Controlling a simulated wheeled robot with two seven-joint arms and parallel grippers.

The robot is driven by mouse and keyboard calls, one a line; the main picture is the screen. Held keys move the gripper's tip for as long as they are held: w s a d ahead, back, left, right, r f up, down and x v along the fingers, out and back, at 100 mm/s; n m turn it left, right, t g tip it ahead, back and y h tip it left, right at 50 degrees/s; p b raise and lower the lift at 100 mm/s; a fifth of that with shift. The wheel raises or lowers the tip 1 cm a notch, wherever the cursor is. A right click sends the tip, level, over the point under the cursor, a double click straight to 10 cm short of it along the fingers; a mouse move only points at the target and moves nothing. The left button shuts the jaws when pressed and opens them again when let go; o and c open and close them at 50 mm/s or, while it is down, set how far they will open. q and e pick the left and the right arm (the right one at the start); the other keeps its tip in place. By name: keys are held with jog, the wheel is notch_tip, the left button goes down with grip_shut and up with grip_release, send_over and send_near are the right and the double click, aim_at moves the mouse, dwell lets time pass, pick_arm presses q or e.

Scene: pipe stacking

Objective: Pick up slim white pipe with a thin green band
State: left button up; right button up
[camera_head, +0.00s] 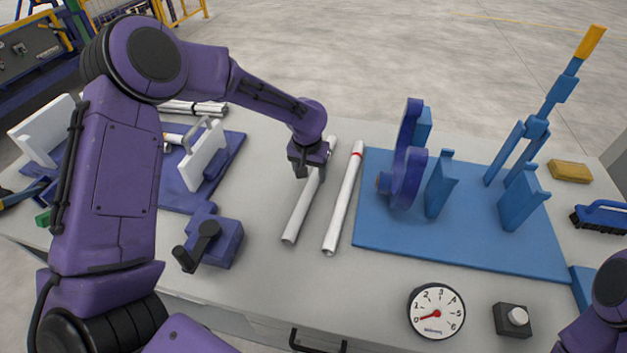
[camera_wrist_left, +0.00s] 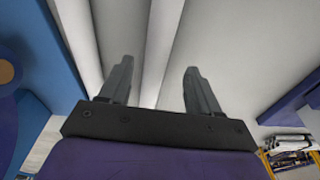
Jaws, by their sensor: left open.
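Two slim white pipes lie side by side on the grey table in the head view. The left pipe (camera_head: 303,205) runs under my left gripper (camera_head: 303,172), which covers part of it; I see no green band on its visible part. The right pipe (camera_head: 343,205) has a red band near its far end. The right pipe (camera_wrist_left: 78,40) lies outside the fingers. My right gripper is out of view.
A blue board (camera_head: 460,250) with upright blue and purple parts stands right of the pipes. A purple clamp-like block (camera_head: 215,240), a dial gauge (camera_head: 436,311) and a button box (camera_head: 512,319) sit nearer the front. A blue fixture with white plates (camera_head: 205,150) is at left.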

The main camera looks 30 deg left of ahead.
aim_at(313, 179)
pick_arm(q)
jog(key=f, duration=0.1)
jog(key=w+f, duration=0.1)
jog(key=f, duration=0.1)
jog(key=shift+w+d+f, duration=0.1)
jog(key=shift+d+f, duration=0.05)
jog(key=shift+f, duration=0.25)
grip_shut()
